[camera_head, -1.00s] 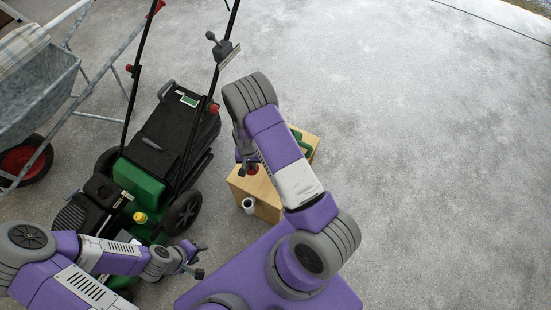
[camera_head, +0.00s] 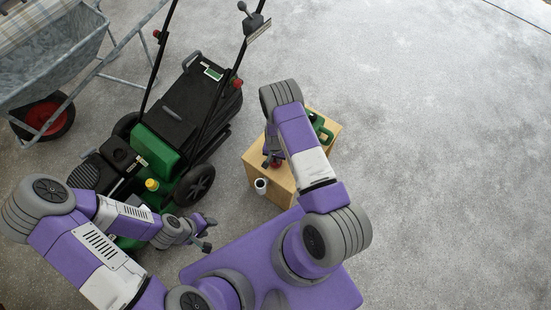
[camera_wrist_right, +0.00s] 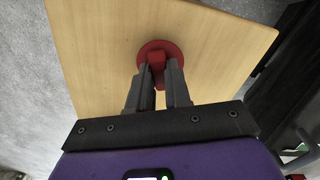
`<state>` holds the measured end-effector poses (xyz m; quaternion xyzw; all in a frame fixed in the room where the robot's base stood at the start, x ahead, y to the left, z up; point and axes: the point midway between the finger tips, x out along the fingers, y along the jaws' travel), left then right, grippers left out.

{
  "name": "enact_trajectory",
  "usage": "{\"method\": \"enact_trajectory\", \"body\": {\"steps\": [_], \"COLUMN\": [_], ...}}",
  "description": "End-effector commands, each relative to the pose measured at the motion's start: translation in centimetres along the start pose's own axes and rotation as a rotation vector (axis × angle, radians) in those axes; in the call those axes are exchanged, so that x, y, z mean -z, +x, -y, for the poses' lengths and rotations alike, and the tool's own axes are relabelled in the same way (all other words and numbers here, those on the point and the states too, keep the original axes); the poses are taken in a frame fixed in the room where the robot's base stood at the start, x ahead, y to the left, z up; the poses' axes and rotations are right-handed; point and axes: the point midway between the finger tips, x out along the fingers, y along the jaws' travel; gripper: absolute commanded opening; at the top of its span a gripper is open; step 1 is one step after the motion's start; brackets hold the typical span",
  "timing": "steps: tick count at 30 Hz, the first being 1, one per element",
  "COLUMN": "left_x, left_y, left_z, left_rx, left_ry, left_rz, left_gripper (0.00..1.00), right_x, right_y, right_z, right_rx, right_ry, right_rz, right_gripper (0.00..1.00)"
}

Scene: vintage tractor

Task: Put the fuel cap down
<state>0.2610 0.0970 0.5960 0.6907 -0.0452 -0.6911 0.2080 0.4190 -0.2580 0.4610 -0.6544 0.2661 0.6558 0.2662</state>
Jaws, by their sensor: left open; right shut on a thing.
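The red fuel cap (camera_wrist_right: 172,48) is between the fingertips of my right gripper (camera_wrist_right: 158,82), which is shut on its raised grip. In the right wrist view the cap's round disc is over the wooden box top (camera_wrist_right: 105,50). I cannot tell whether it touches the wood. In the head view the cap (camera_head: 275,162) shows as a small red patch at the left part of the box (camera_head: 289,186), partly hidden by my right arm. My left gripper (camera_head: 208,233) is open and empty, low beside the mower's front.
A green and black lawn mower (camera_head: 160,150) with a yellow cap (camera_head: 152,184) stands left of the box. A white cup-like object (camera_head: 261,186) is at the box's front. A green can (camera_head: 320,128) is on the box's far right. A wheelbarrow (camera_head: 50,70) stands far left. Floor at right is clear.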

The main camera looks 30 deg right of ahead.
Motion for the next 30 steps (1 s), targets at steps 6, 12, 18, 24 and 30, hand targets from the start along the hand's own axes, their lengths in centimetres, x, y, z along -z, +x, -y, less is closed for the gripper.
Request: {"method": "enact_trajectory", "body": {"steps": [6,12,18,24,30], "left_x": [0.0,0.0,0.0,0.0,0.0], "left_y": [0.0,0.3,0.3,0.1,-0.9], "left_z": [0.0,0.1,0.1,0.1,-0.3], "left_rx": [0.000,0.000,0.000,0.000,0.000], "left_ry": [0.000,0.000,0.000,0.000,0.000], "left_rz": [0.000,0.000,0.000,0.000,0.000], "left_gripper": [0.43,0.43,0.43,0.43,0.43], "right_x": [0.1,0.1,0.1,0.1,0.1], "right_y": [-0.1,0.2,0.2,0.1,-2.2], "right_z": [0.1,0.0,0.0,0.0,0.1], "right_rx": [0.001,0.001,0.001,0.001,0.002], "right_ry": [0.000,0.000,0.000,0.000,0.000], "right_rz": [-0.001,-0.001,-0.001,-0.001,-0.003], "right_gripper": [0.00,0.29,0.43,0.43,0.43]}}
